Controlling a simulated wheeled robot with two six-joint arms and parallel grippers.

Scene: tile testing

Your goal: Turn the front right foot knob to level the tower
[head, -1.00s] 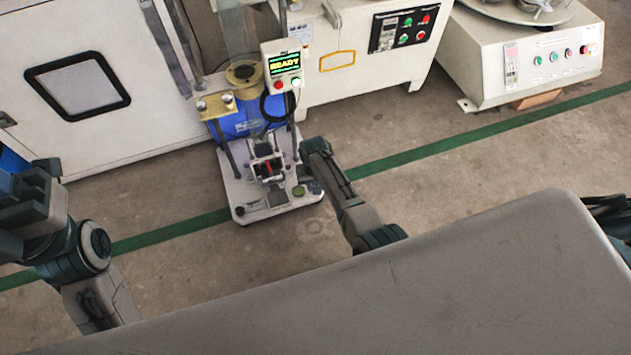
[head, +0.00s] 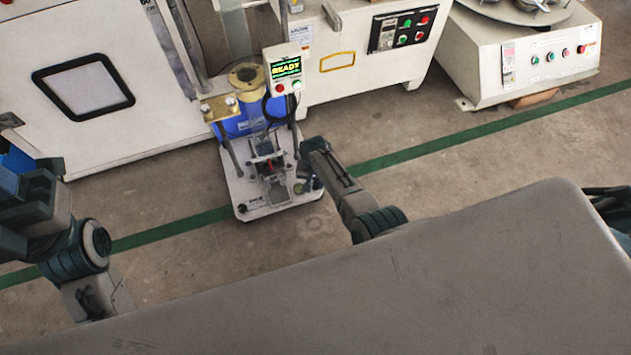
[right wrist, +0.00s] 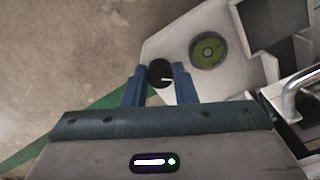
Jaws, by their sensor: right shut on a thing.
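The tower (head: 250,128) stands on a white base plate (head: 243,185) on the floor, with a blue body. In the right wrist view, a black foot knob (right wrist: 160,70) with a white mark sits at the edge of the plate, between the two blue fingers of my right gripper (right wrist: 160,82), which is shut on it. A round green bubble level (right wrist: 208,50) lies on the plate beside the knob; I cannot read its bubble. In the head view my right arm reaches in from the right of the plate. My left gripper (head: 25,215) is far left, away from the tower; its fingers are unclear.
A small box with a lit READY display (head: 285,68) is mounted on the tower. White machine cabinets (head: 75,85) stand close behind it, and another machine (head: 530,60) stands at the back right. A green line (head: 440,137) crosses the floor. Floor right of my right arm is clear.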

